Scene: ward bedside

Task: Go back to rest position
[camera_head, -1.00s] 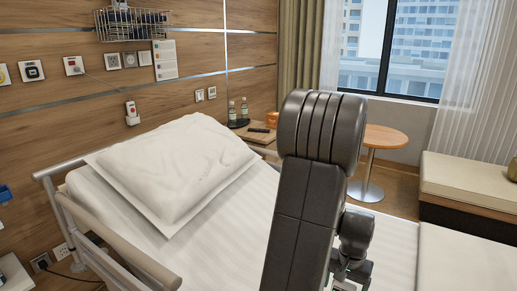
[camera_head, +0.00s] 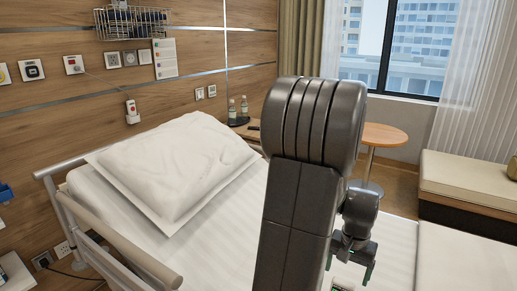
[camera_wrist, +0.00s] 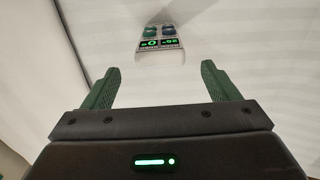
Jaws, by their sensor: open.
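My gripper (camera_head: 350,272) shows low in the head view, just right of my large dark arm link, over the white bed (camera_head: 395,240). In the wrist view its two green fingers (camera_wrist: 160,70) are spread apart with nothing between them. Beyond the fingertips lies a white handheld device (camera_wrist: 160,52) with a dark, green-lit display and coloured buttons, on a white surface. It is apart from the fingers.
A white pillow (camera_head: 175,165) lies on the bed beside a side rail (camera_head: 120,240). A round wooden table (camera_head: 383,135) and a cushioned bench (camera_head: 470,180) stand at the right. A wire basket (camera_head: 130,22) hangs on the wall.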

